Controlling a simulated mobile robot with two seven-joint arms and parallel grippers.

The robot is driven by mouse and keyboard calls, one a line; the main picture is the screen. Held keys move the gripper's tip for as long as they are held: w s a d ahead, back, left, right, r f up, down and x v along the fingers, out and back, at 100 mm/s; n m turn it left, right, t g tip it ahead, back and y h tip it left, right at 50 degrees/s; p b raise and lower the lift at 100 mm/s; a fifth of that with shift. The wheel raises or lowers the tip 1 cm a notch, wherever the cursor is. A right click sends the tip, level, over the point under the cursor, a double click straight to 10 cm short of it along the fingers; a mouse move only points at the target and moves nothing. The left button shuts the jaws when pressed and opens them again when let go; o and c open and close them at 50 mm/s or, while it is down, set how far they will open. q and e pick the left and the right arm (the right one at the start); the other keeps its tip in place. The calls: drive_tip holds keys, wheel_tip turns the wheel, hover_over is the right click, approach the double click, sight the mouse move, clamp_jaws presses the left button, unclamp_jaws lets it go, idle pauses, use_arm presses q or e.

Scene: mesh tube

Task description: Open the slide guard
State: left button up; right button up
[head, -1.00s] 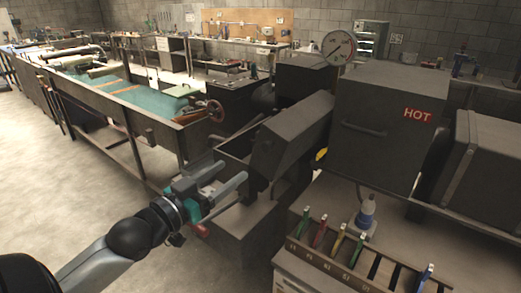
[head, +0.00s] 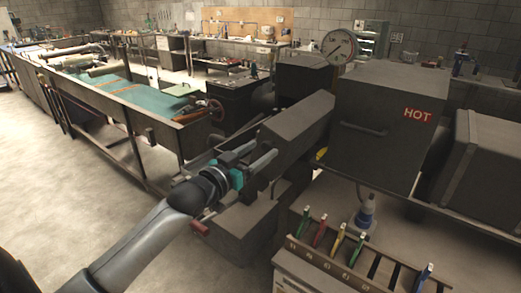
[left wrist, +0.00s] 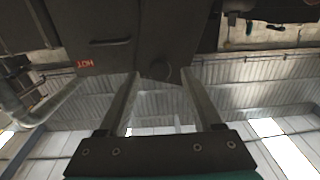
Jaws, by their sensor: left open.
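The slide guard appears to be the dark metal sloping cover (head: 298,122) left of the box marked HOT, though I cannot be sure which part slides. My left gripper (head: 266,150) is open and empty in front of the cover's lower left end. Its fingers point at the cover, and I cannot tell whether they touch it. In the left wrist view, the two fingers (left wrist: 162,82) are spread apart. A dark rounded part lies beyond and between their tips. The HOT box (head: 376,110) with its bar handle also shows there (left wrist: 98,38). My right gripper is not in view.
A round gauge (head: 339,46) stands above the machine. A rack of coloured-handled tools (head: 345,262) and a blue and white bottle (head: 366,212) are at the lower right. A long bench with a green bed (head: 140,92) runs back left. The floor at left is clear.

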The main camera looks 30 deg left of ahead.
use_arm(q)
drive_tip(key=shift+w, duration=0.5)
drive_tip(key=shift+c, duration=0.2)
clamp_jaws()
idle(1.1)
